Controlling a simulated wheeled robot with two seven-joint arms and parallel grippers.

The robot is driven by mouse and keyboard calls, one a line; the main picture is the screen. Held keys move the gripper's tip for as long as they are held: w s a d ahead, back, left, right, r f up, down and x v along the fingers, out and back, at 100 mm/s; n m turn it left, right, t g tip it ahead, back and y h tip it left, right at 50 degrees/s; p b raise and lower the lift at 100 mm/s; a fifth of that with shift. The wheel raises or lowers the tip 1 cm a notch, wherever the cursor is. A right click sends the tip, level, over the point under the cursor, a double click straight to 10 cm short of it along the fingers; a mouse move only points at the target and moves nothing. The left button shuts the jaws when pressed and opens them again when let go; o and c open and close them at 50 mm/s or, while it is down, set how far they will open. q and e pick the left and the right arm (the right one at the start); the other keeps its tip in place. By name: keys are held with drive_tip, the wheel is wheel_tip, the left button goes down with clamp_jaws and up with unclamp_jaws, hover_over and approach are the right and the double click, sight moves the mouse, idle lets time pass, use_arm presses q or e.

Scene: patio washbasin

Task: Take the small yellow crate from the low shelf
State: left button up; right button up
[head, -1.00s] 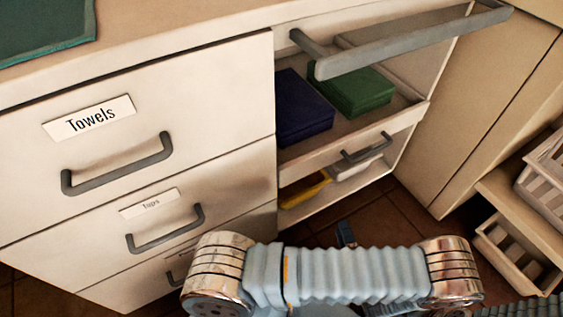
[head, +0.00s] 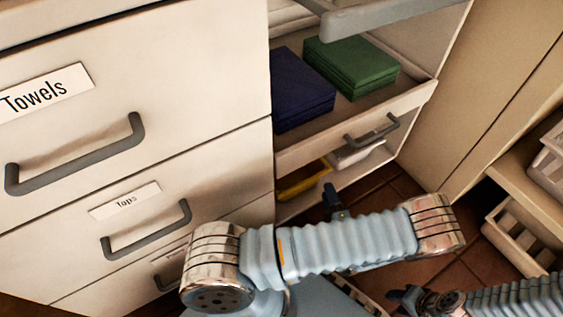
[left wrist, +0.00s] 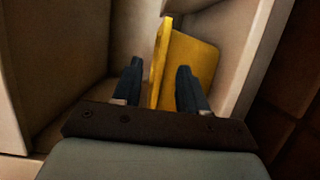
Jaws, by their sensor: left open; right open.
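The small yellow crate (head: 303,181) sits on the low shelf under the drawers, partly hidden by the cabinet front. In the left wrist view the yellow crate (left wrist: 194,58) is close ahead, with one thin wall standing between my fingers. My left gripper (left wrist: 159,67) is open, with a finger on either side of that wall; I cannot tell whether either touches it. In the head view my left gripper (head: 333,197) is a dark shape just in front of the shelf. My right gripper (head: 410,298) is low at the right, open and away from the crate.
A white container (head: 355,155) is right of the crate. Above, an open compartment holds blue folded cloths (head: 301,92) and green folded cloths (head: 350,66). A slatted cream crate (head: 520,235) stands at the right.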

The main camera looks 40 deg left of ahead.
sight(321, 176)
use_arm(q)
drive_tip(key=x, duration=0.2)
drive_tip(key=b+x, duration=0.1)
drive_tip(key=x, duration=0.2)
drive_tip(key=shift+a+f, duration=0.2)
drive_tip(key=shift+f, duration=0.05)
clamp_jaws()
idle(1.2)
